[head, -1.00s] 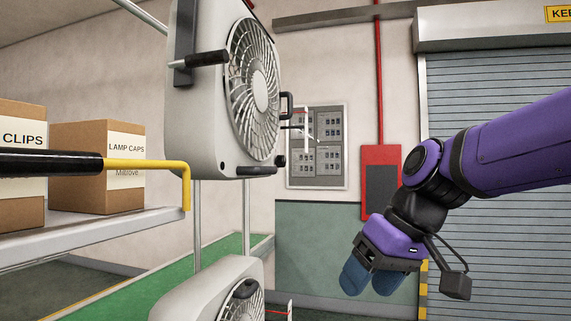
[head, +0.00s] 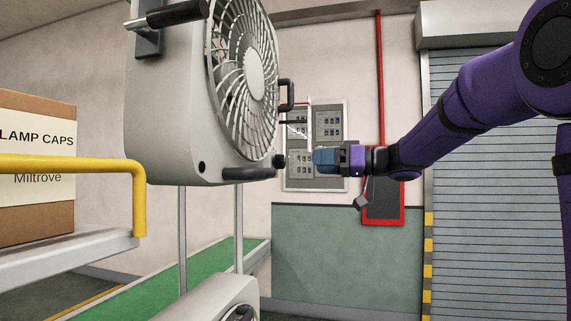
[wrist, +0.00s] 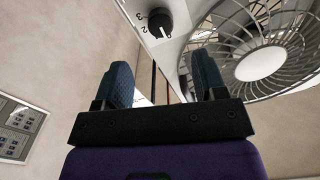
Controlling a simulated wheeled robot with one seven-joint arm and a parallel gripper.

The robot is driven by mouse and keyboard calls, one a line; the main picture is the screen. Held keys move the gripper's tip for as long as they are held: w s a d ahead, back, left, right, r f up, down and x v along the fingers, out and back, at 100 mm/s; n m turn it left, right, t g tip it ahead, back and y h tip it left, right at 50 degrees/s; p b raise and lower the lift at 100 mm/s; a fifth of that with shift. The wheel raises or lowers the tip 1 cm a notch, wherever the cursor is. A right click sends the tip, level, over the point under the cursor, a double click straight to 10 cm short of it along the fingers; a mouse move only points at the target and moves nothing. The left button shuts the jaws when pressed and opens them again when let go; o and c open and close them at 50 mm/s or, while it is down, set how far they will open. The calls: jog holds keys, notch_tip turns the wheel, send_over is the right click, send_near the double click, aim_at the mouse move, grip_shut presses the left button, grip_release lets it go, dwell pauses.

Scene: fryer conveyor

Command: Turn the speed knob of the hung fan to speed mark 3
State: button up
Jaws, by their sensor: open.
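The hung fan (head: 165,100) is a pale grey box with a round grille, in the left half of the head view. Its black speed knob (head: 280,161) sticks out at the lower right corner of its front. In the wrist view the knob (wrist: 159,23) is at the top, with marks 2 and 3 on its left and a white line on its lower side. My gripper (head: 318,159) points left at the knob in the head view, a short gap away. In the wrist view its two blue fingers (wrist: 163,82) are apart, with nothing between them.
A second fan (head: 215,300) is below the hung one. A shelf with a yellow rail (head: 75,165) and a Lamp Caps box (head: 35,130) stands at left. A wall panel (head: 328,125) and a red-framed box (head: 383,205) are behind my arm.

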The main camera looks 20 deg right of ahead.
aim_at(284, 163)
jog(key=x, duration=0.9)
jog(key=shift+a, duration=0.2)
jog(key=c, duration=0.9)
jog(key=shift+c, duration=0.2)
